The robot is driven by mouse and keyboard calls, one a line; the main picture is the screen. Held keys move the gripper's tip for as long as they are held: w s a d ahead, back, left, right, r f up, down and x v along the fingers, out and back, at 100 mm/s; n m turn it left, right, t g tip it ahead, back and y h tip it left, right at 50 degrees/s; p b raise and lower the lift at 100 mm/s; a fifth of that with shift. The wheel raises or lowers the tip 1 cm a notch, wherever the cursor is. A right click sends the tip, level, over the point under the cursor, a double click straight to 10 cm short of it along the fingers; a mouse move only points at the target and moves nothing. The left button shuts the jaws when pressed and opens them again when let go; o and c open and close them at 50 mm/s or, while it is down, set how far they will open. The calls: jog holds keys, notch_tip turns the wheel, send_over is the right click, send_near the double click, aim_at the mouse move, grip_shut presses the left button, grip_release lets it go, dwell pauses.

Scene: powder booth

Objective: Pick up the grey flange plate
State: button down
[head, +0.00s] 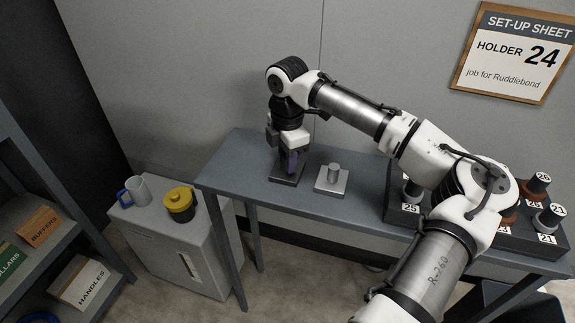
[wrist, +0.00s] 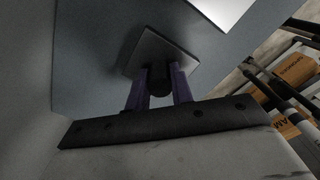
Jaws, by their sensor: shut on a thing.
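A dark grey square flange plate (head: 286,179) with an upright post lies at the left part of the blue-grey table. My gripper (head: 290,161) points down over it, with its purple fingers shut on the post. In the wrist view the fingers (wrist: 159,78) close on both sides of the dark post, and the square plate (wrist: 150,48) lies just beyond them. I cannot tell whether the plate is clear of the tabletop. A second, lighter grey flange plate (head: 328,187) with a silver post stands just to the right. Its pale edge also shows in the wrist view (wrist: 222,8).
A dark rack (head: 400,215) with numbered holders stands at the table's right, partly behind my arm. A grey cabinet (head: 185,250) at left bears a jug (head: 141,190) and a yellow-lidded pot (head: 180,205). Shelves with labelled boxes (head: 82,282) stand far left. A set-up sheet (head: 515,50) reads HOLDER 24.

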jog(key=shift+r, duration=0.1)
notch_tip(320, 180, up, 20)
jog(key=b, duration=0.1)
jog(key=shift+a, duration=0.1)
dwell(0.7)
